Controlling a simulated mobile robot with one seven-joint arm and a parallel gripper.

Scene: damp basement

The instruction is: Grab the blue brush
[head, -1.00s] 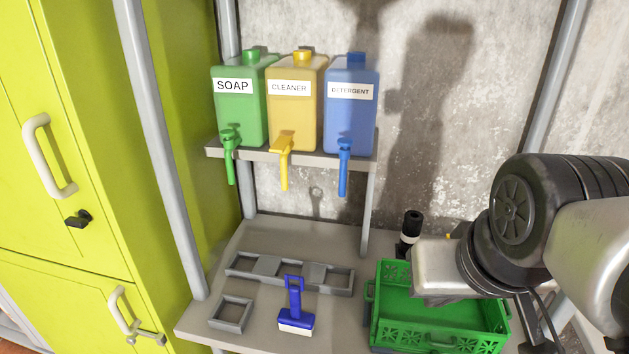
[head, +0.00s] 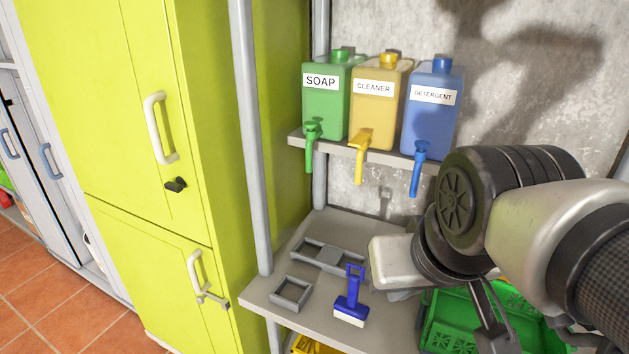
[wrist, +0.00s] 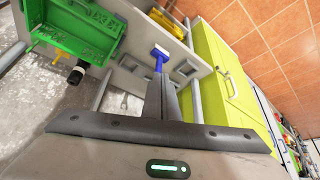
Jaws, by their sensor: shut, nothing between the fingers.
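The blue brush (head: 350,300) stands on the grey lower shelf (head: 262,292), blue loop handle up and pale bristles down. It also shows in the wrist view (wrist: 159,58), just beyond my fingertips, which overlap its handle in that picture. My gripper (wrist: 161,82) is shut and empty, its two fingers together. In the head view, my light grey hand is right of and behind the brush, above the shelf; its fingertips are hard to make out. Whether the fingers touch the brush cannot be told.
A small grey square frame (head: 291,306) lies left of the brush and a longer grey holder (head: 322,261) behind it. A green crate (head: 447,325) is at right. Soap (head: 324,112), cleaner (head: 375,118) and detergent (head: 433,122) dispensers stand on the upper shelf. A green cabinet (head: 120,110) is at left.

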